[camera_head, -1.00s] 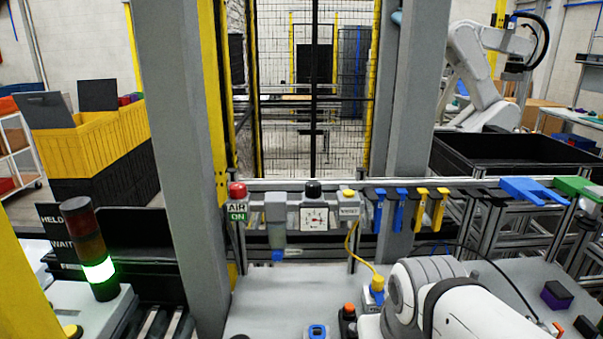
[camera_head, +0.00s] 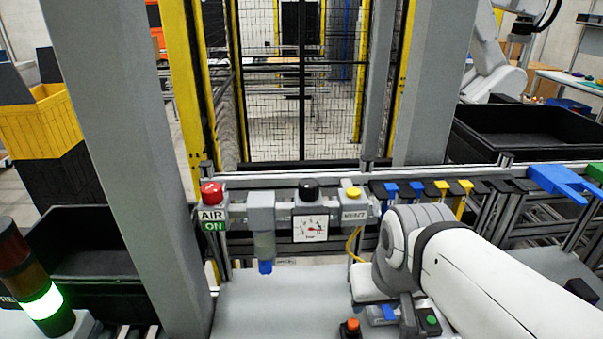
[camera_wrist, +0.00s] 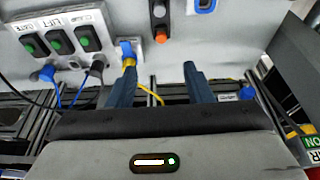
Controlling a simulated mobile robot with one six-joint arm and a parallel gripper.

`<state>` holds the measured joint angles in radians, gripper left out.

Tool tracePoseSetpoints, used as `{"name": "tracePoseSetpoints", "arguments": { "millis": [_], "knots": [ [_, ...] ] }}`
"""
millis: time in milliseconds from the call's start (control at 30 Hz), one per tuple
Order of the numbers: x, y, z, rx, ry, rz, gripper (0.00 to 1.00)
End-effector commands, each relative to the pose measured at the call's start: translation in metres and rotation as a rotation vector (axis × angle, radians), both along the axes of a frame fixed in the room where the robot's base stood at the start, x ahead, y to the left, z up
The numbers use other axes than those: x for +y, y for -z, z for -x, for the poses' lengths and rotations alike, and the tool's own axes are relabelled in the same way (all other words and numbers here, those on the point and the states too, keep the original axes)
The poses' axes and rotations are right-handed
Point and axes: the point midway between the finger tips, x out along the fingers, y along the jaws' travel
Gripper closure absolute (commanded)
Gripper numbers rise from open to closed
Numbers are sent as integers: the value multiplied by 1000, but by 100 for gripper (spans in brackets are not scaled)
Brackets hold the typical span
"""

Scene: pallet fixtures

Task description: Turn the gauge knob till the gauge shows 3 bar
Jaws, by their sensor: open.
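The gauge (camera_head: 310,229) is a white square dial on the rail in the head view. Its needle is too small to read surely. The black gauge knob (camera_head: 309,191) stands just above it, with nothing touching it. My arm reaches in from the lower right, and its end is below and right of the gauge. In the wrist view my gripper (camera_wrist: 158,80) is open, its two blue-grey fingers apart with nothing held between them. Neither gauge nor knob can be made out in the wrist view.
Left of the gauge are a red AIR ON button (camera_head: 211,194) and a filter bowl (camera_head: 263,240). Right of it is a yellow-topped VENT valve (camera_head: 352,194). Blue and yellow hooks (camera_head: 460,197) hang further right. The wrist view shows a switch box (camera_wrist: 62,42) with a yellow-and-blue plug.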

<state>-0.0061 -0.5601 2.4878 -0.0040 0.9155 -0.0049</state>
Motion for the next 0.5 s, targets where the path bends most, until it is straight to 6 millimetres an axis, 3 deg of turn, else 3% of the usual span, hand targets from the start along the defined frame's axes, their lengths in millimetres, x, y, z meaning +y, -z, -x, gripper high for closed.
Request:
{"name": "tracePoseSetpoints", "arguments": {
  "millis": [167,500],
  "knots": [
    [6,-36,-36,39,-52,8,43],
    [57,-138,-147,199,-280,41,43]
  ]
}}
